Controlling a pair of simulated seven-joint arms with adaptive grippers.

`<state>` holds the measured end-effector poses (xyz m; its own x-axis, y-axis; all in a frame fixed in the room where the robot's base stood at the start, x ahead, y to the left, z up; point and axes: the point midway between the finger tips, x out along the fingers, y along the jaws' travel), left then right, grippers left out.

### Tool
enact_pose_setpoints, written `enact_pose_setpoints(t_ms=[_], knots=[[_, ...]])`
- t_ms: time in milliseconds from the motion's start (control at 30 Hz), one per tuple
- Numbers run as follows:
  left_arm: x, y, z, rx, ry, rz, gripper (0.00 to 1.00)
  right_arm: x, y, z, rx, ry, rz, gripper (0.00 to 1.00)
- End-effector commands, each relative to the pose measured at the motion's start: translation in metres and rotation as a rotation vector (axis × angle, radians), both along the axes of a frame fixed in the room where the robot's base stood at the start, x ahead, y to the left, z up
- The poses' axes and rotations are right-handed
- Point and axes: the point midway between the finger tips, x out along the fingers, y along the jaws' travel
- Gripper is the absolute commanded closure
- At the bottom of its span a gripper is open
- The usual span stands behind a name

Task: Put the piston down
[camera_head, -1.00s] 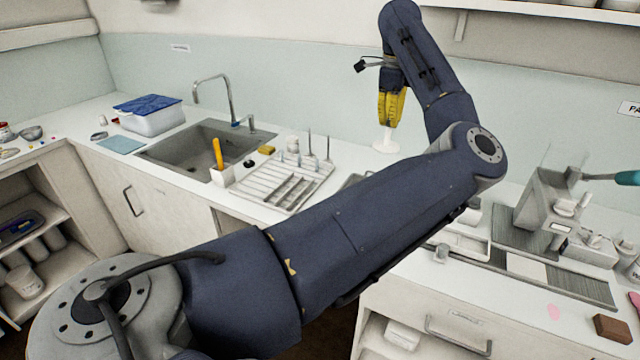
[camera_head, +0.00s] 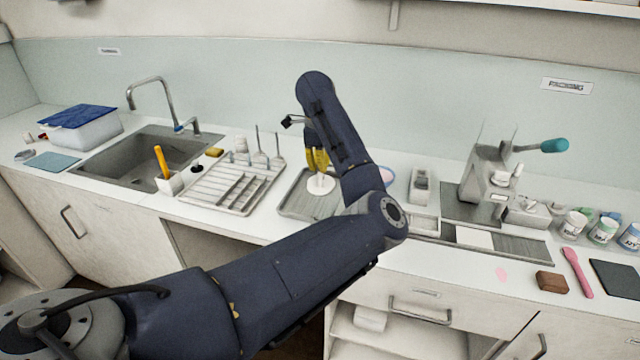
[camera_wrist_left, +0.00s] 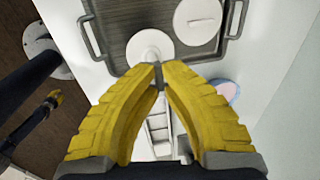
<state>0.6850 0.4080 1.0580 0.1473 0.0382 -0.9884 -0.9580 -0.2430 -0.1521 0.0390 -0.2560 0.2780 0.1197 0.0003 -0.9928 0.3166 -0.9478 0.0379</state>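My left gripper (camera_head: 318,160) has yellow fingers and points down over the grey tray (camera_head: 290,211). Its fingertips meet at the piston's stem in the left wrist view (camera_wrist_left: 159,70). The white piston (camera_head: 321,184) has a round disc, which shows just beyond the fingertips in the left wrist view (camera_wrist_left: 148,44). The disc is over or on the tray; I cannot tell whether it touches. A second white round piece (camera_wrist_left: 197,20) lies in the tray. My right gripper seems to show small at the left of the wrist view (camera_wrist_left: 45,106); its opening is unclear.
A drying rack (camera_head: 235,190) and sink (camera_head: 150,150) are left of the tray. A grey mill (camera_head: 487,175) with a teal handle (camera_head: 553,146) stands right. A brown block (camera_head: 551,281), pink spatula (camera_head: 577,272) and several jars lie farther right.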

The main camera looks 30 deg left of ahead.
Motion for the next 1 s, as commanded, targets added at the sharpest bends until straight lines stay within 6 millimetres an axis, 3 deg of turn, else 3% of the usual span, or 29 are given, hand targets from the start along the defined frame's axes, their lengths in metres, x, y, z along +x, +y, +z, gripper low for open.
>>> enact_pose_setpoints(t_ms=[100,367,633,967,1000], knots=[[0.0,0.0,-0.017,0.001,0.001,-0.001,1.0,0.001,0.0,0.0,0.0,-0.001,0.0,0.72],[0.0,0.0,-0.031,-0.001,0.0,0.0,1.0,0.002,0.0,0.0,0.0,-0.002,0.0,0.72],[0.0,0.0,-0.06,0.0,0.002,0.0,1.0,0.003,0.0,0.0,0.0,-0.003,-0.001,0.72],[0.0,0.0,-0.067,-0.001,0.0,0.0,1.0,0.003,0.0,0.0,0.0,-0.003,-0.001,0.72],[0.0,0.0,-0.067,-0.001,0.0,0.0,0.92,0.003,0.0,0.0,0.0,-0.003,-0.001,0.72]])
